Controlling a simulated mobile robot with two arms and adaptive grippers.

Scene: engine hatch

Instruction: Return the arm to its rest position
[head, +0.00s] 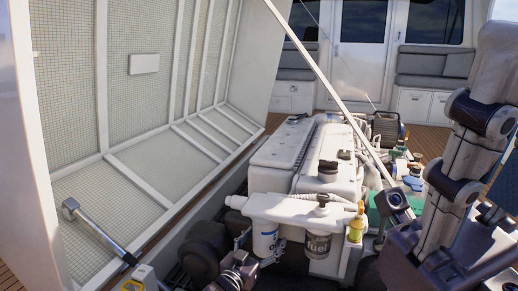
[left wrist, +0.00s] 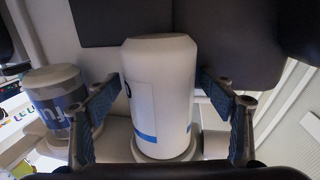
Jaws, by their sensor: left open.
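My left gripper (head: 241,264) is at the bottom middle of the head view, close to the white filter (head: 265,241) with a blue mark. In the left wrist view the same filter (left wrist: 160,95) stands between the two spread fingers of my left gripper (left wrist: 161,86), with a gap on each side. Nothing is held. My right arm (head: 455,165) shows large at the right of the head view; I cannot make out its gripper there.
An open hatch (head: 105,158) stands at the left. A pale strut (head: 335,91) crosses above the engine. A T-handled tool (head: 98,232) lies at lower left.

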